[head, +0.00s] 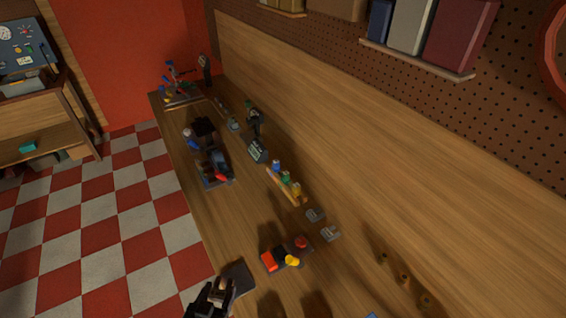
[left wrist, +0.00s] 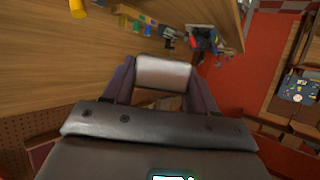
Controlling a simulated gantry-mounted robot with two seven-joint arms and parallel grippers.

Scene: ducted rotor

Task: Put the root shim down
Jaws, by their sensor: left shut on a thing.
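My left gripper (head: 218,290) is at the bottom of the head view, above the bench's front edge. It is shut on a small pale block, probably the root shim (head: 223,284). In the left wrist view the shim (left wrist: 163,75) is a smooth silvery-tan block between the two dark fingers (left wrist: 160,88). A dark flat pad (head: 241,277) shows right beside the gripper on the bench; the arm hides part of it. My right gripper is not in view.
The wooden bench (head: 210,235) holds a dark tray with red and yellow parts (head: 287,253), two small grey pieces (head: 315,215), a rack of coloured bottles (head: 286,185) and a dark fixture (head: 214,166). Brass-coloured pegs (head: 404,278) stand at right. Clear wood lies between fixture and tray.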

